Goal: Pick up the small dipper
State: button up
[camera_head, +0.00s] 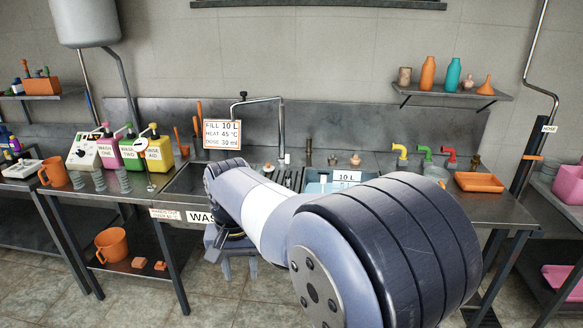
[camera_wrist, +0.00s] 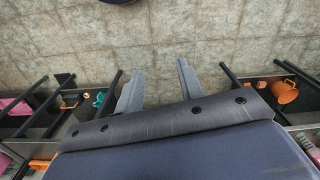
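I cannot pick out the small dipper with certainty. A thin upright rod with a small round foot (camera_head: 150,187) stands at the front of the counter, by the yellow bottle. Several small grey ribbed pieces (camera_head: 98,181) stand to its left. An orange long-handled tool (camera_head: 180,143) leans behind the yellow bottle; its lower part is hidden. My gripper (camera_head: 238,269) hangs in front of the counter, below its front edge and apart from these things. In the wrist view my gripper (camera_wrist: 158,86) has its two fingers wide apart, with only floor tiles between them.
My arm hides part of the sink and counter. Orange jug (camera_head: 53,173), pink bottle (camera_head: 130,150) and yellow bottle (camera_head: 158,153) crowd the left counter. An orange tray (camera_head: 479,182) lies at right. Another orange jug (camera_head: 112,244) sits on the lower shelf. The floor in front is clear.

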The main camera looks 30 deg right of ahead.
aim_at(288, 180)
jog(key=i+l+z, duration=0.15)
jog(key=i+l, duration=0.15)
jog(key=i, duration=0.2)
jog(key=i+l+z, duration=0.15)
jog(key=i, duration=0.4)
jog(key=i+l+z, duration=0.15)
jog(key=i, duration=0.35)
jog(key=i+l+z, duration=0.1)
jog(key=i, duration=0.45)
jog(key=l, duration=0.15)
